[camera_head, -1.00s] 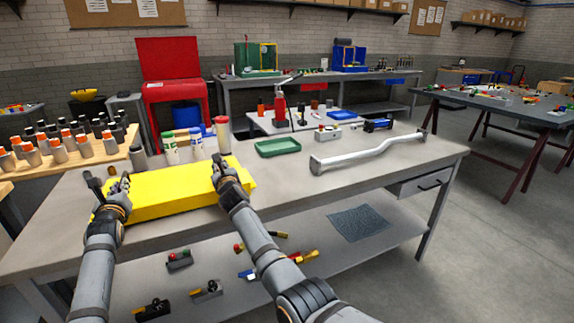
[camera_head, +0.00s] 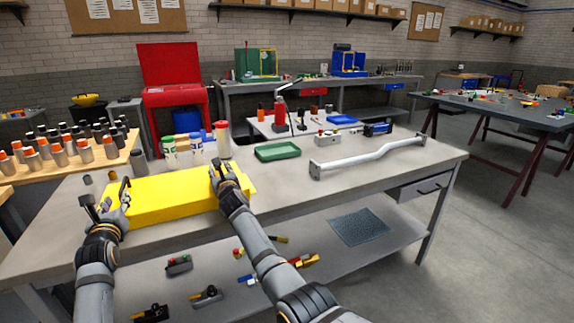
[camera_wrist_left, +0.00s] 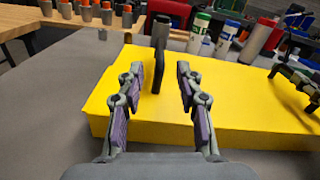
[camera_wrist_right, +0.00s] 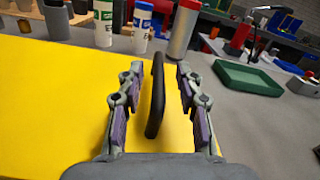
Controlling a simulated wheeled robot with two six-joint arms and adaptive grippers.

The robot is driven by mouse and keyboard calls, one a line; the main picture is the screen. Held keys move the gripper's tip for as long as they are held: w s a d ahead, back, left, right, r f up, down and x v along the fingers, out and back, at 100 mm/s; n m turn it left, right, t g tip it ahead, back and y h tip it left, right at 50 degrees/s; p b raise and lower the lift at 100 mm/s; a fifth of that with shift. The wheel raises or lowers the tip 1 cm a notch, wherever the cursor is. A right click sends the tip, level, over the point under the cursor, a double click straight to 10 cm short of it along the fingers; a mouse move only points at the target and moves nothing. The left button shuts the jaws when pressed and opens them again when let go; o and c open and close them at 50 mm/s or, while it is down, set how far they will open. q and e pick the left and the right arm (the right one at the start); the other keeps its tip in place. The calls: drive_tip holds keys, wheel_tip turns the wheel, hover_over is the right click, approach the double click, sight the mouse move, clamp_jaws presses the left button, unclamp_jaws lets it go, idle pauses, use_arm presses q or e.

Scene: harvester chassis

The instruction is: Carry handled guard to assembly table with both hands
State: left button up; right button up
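The handled guard (camera_head: 165,202) is a long yellow box lying on the near grey workbench, with an upright black handle towards each end. My left gripper (camera_head: 107,205) is open at its left end. In the left wrist view the left handle (camera_wrist_left: 157,60) stands ahead of the left fingertips (camera_wrist_left: 160,72), roughly in line with the gap. My right gripper (camera_head: 223,172) is open over the right end. In the right wrist view the right handle (camera_wrist_right: 155,95) stands between the spread right fingers (camera_wrist_right: 156,75), with a gap visible on both sides.
No table is labelled as the assembly table.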

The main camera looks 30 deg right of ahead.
use_arm(q)
drive_tip(key=shift+s, duration=0.8)
use_arm(e)
drive_tip(key=shift+s, duration=0.55)
drive_tip(key=s, duration=1.1)
drive_tip(key=shift+a, duration=0.3)
